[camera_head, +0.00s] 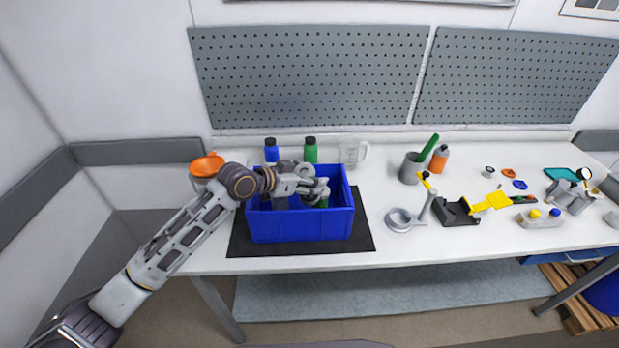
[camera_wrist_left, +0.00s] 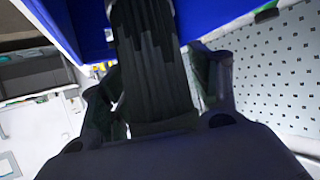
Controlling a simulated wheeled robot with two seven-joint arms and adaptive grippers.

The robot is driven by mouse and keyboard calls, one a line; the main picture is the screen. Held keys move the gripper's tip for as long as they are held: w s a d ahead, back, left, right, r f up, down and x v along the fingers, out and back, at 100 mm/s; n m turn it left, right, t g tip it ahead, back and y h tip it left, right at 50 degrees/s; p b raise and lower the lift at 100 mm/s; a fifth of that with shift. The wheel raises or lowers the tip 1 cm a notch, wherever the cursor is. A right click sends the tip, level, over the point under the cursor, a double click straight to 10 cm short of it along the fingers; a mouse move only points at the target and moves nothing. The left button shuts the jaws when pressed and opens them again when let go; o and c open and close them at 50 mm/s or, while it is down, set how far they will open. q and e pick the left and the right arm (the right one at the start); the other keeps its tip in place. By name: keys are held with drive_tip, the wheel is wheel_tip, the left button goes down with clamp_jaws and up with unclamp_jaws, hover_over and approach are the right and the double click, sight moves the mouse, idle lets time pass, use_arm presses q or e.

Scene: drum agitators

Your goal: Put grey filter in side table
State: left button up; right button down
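My left gripper (camera_head: 318,191) is over the blue crate (camera_head: 302,226), reaching in from the left. In the left wrist view a dark, ribbed, rounded thing (camera_wrist_left: 150,60) lies between the two fingers; I cannot tell whether it is the grey filter or whether the fingers press on it. The blue crate wall (camera_wrist_left: 70,25) shows behind it. In the head view a green thing (camera_head: 323,203) shows in the crate just below the gripper. No grey filter can be made out for sure. No separate side table can be told apart. My right gripper is not in view.
An orange funnel (camera_head: 206,166) is at left. A grey cup (camera_head: 411,168) and several small parts lie at right. The crate sits on a black mat (camera_head: 364,238).

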use_arm(q)
drive_tip(key=shift+o, duration=0.5)
drive_tip(key=shift+r, duration=0.75)
drive_tip(key=shift+s+a, duration=0.2)
drive_tip(key=shift+a, duration=0.15)
drive_tip(key=b+v, duration=0.1)
drive_tip(key=v, duration=1)
drive_tip(key=shift+b, duration=0.35)
